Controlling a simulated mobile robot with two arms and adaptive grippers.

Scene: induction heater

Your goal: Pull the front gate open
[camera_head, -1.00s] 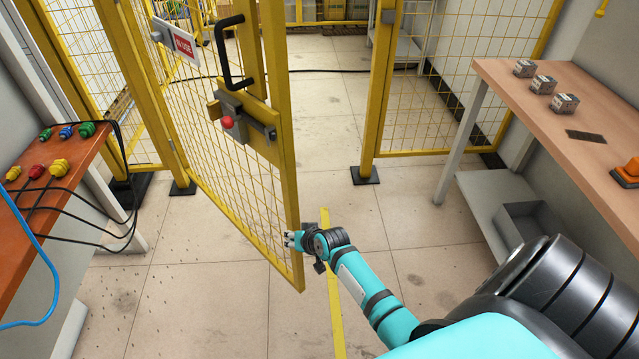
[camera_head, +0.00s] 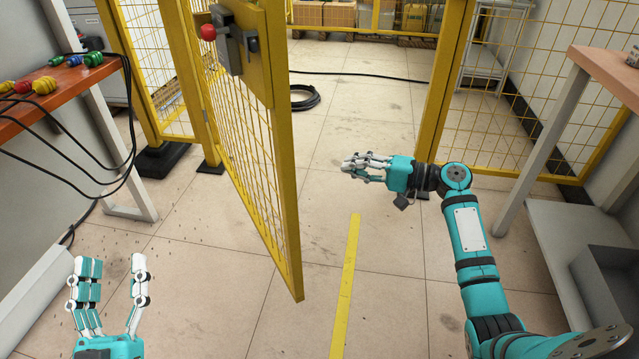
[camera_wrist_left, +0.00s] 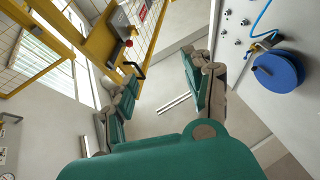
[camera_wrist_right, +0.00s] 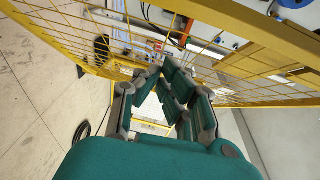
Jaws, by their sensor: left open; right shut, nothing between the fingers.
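The front gate (camera_head: 284,200) is a yellow frame with wire mesh, standing ajar at an angle left of the opening. Its latch with a red knob (camera_head: 208,32) is at the top of the head view; the knob also shows in the left wrist view (camera_wrist_left: 128,43). My right gripper (camera_head: 348,163) is shut and empty, in the opening to the right of the gate, apart from its free edge. The mesh gate (camera_wrist_right: 262,38) spans the top of the right wrist view. My left gripper (camera_head: 112,268) is open and empty, left of the gate and apart from it.
A yellow fixed post (camera_head: 440,95) with a mesh panel bounds the opening on the right. A bench (camera_head: 8,130) with cables and coloured plugs stands left, another bench (camera_head: 605,70) right. A black cable coil (camera_head: 305,98) lies beyond the gate.

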